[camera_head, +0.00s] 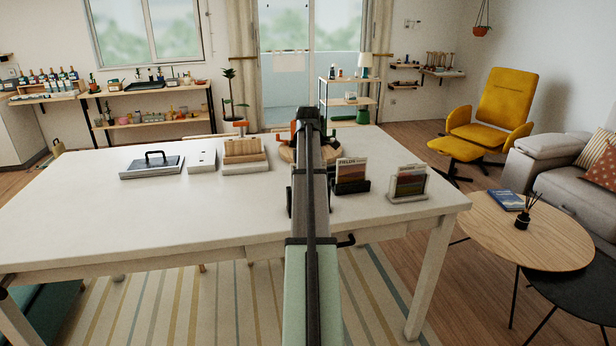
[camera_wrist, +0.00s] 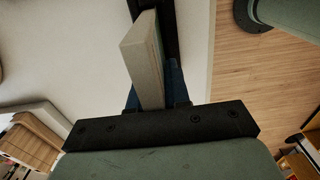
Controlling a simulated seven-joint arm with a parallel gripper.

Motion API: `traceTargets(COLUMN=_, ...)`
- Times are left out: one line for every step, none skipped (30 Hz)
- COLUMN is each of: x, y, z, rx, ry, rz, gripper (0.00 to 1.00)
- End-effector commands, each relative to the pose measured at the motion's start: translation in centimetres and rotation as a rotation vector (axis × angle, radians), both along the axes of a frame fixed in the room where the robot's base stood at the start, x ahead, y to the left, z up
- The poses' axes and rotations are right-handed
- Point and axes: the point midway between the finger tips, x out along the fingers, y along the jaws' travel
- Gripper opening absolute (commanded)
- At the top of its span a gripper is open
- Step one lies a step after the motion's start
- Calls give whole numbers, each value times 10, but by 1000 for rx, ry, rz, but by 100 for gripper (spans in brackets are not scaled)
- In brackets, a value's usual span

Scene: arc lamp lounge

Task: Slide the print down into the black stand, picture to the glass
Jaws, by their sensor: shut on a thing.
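The black stand (camera_head: 352,187) is on the white table, right of my arm. The print (camera_head: 351,170), with a "FIELDS" heading and coloured bands, shows upright at the stand; how deep it sits I cannot tell. In the wrist view a pale slab, seen nearly edge-on, which I take to be the print (camera_wrist: 143,62), is between the dark blue fingers of my gripper (camera_wrist: 153,90), shut on it. A black upright part shows just beyond the slab. In the head view my arm hides the fingers and their contact.
A grey stand with another picture (camera_head: 408,184) is to the right, near the table's right edge. A wooden rack (camera_head: 245,156), a white box (camera_head: 202,161) and a tray with a black handle (camera_head: 152,167) are at the left. The table's front left (camera_head: 150,225) is clear.

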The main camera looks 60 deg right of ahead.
Motion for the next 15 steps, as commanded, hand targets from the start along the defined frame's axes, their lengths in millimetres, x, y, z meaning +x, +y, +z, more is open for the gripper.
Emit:
traceTargets(x=0, y=0, z=-1, rx=0, ry=0, rz=0, gripper=0)
traceTargets(x=0, y=0, z=-2, rx=0, ry=0, rz=0, gripper=0)
traceTargets(x=0, y=0, z=-2, rx=0, ry=0, rz=0, gripper=0)
traceTargets(x=0, y=0, z=-3, rx=0, ry=0, rz=0, gripper=0)
traceTargets(x=0, y=0, z=-4, rx=0, ry=0, rz=0, gripper=0)
traceTargets(x=0, y=0, z=-4, rx=0, ry=0, rz=0, gripper=0)
traceTargets(x=0, y=0, z=-5, rx=0, ry=0, rz=0, gripper=0)
traceTargets(x=0, y=0, z=-5, rx=0, ry=0, rz=0, gripper=0)
traceTargets(x=0, y=0, z=-6, rx=0, ry=0, rz=0, gripper=0)
traceTargets(x=0, y=0, z=-7, rx=0, ry=0, rz=0, gripper=0)
traceTargets(x=0, y=0, z=-7, rx=0, ry=0, rz=0, gripper=18)
traceTargets(x=0, y=0, z=-7, rx=0, ry=0, rz=0, gripper=22)
traceTargets(x=0, y=0, z=-7, rx=0, ry=0, rz=0, gripper=24)
traceTargets(x=0, y=0, z=-7, rx=0, ry=0, rz=0, gripper=27)
traceTargets(x=0, y=0, z=-7, rx=0, ry=0, rz=0, gripper=31)
